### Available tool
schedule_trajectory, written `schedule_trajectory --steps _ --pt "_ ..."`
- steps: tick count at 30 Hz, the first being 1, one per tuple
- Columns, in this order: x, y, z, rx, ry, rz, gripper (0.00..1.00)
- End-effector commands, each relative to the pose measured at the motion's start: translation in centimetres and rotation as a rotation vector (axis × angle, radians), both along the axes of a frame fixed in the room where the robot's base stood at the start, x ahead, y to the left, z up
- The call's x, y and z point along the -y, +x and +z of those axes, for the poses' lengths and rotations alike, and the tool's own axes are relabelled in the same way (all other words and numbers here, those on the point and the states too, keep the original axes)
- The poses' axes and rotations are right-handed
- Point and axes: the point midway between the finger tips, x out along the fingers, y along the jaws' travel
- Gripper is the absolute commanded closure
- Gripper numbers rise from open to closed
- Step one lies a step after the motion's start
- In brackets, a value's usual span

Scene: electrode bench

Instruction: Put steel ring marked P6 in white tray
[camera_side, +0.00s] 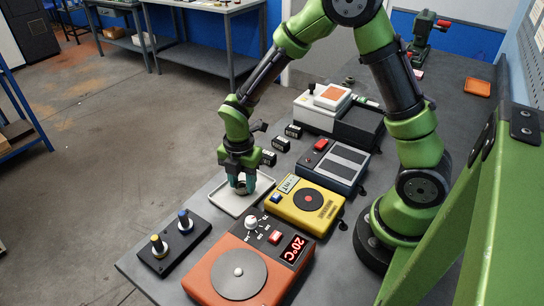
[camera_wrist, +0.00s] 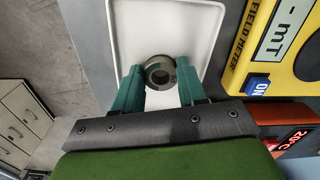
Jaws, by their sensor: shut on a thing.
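A steel ring (camera_wrist: 160,74) is held between the two teal fingers of my gripper (camera_wrist: 160,82) in the wrist view. Its marking is too small to read. The white tray (camera_wrist: 120,20) lies behind the ring in that view. In the side view my gripper (camera_side: 241,186) points down over the white tray (camera_side: 226,203), with its fingertips low above the tray floor. The ring is mostly hidden by the fingers there. I cannot tell whether the ring touches the tray.
The yellow field meter (camera_side: 328,217) stands right of the tray. An orange hot plate (camera_side: 222,286) reading 20°C is in front. A black block with two posts (camera_side: 165,257) stands at the front left. Small black labelled blocks (camera_side: 281,144) stand behind the tray.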

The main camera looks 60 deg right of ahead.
Motion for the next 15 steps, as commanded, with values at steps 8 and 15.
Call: schedule_trajectory --steps 8,15 --pt "0.02 -0.01 -0.26 -0.001 0.0 -0.001 0.5" --pt "0.02 -0.01 -0.24 -0.001 0.0 -0.001 0.34"
